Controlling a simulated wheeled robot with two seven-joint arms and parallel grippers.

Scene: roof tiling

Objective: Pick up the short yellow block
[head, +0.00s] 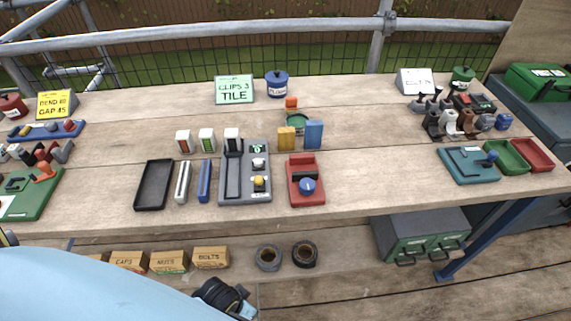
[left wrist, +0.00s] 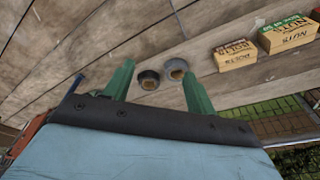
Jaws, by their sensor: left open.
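The short yellow block (head: 286,138) stands upright on the workbench, right of the centre of the head view. A taller blue block (head: 313,134) stands close on its right. My left gripper (left wrist: 158,72) shows in the left wrist view with its two green fingers wide apart and nothing between them. Its camera looks toward the lower shelf, and the yellow block is not in that view. In the head view my light blue arm fills the lower left; the fingers cannot be made out there. My right gripper is in neither view.
A red holder with a blue knob (head: 306,184) lies in front of the block, a grey fixture (head: 245,185) to its left and a green round item (head: 297,121) behind. Two tape rolls (left wrist: 149,79) (left wrist: 176,68) and boxes (left wrist: 235,55) sit on the lower shelf.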

